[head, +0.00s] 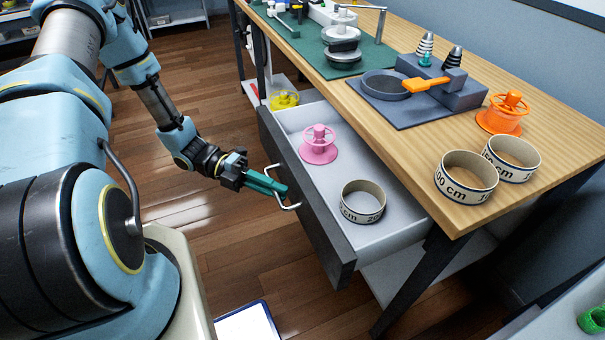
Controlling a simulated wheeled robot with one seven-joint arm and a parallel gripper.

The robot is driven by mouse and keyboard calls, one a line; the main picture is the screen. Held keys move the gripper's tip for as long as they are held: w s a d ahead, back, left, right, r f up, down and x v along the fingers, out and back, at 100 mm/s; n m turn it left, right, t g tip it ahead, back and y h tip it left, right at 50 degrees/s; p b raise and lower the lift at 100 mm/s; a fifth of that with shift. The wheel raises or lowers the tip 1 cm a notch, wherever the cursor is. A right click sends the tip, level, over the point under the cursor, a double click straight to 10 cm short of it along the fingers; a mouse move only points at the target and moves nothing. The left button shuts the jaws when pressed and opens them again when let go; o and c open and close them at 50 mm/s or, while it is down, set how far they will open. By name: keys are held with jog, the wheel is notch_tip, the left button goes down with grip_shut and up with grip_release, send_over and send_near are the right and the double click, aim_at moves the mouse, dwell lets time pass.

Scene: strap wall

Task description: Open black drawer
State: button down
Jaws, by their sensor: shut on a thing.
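The black drawer (312,211) hangs under the wooden table and is pulled out, with its light grey inside showing. A thin metal handle (291,207) is on its dark front. My gripper (281,194), with green fingers, is shut on the handle from the left. The fingertips are partly hard to tell apart from the handle.
The wooden tabletop (410,170) holds two rolled straps (466,178), an orange spool-like piece (503,112), a pan on a grey stand (386,84) and a green mat (318,57). Wooden floor (222,225) is open left of the drawer. A dark table leg (408,285) stands at the lower right.

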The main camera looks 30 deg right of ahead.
jog(key=shift+w+a, duration=0.15)
jog(key=shift+a, duration=2.4)
jog(key=c, duration=0.9)
grip_release()
jog(key=b+v, duration=0.2)
jog(key=v, duration=0.8)
jog(key=shift+w+a, duration=0.25)
jog(key=shift+w, duration=0.05)
jog(key=shift+r, duration=0.1)
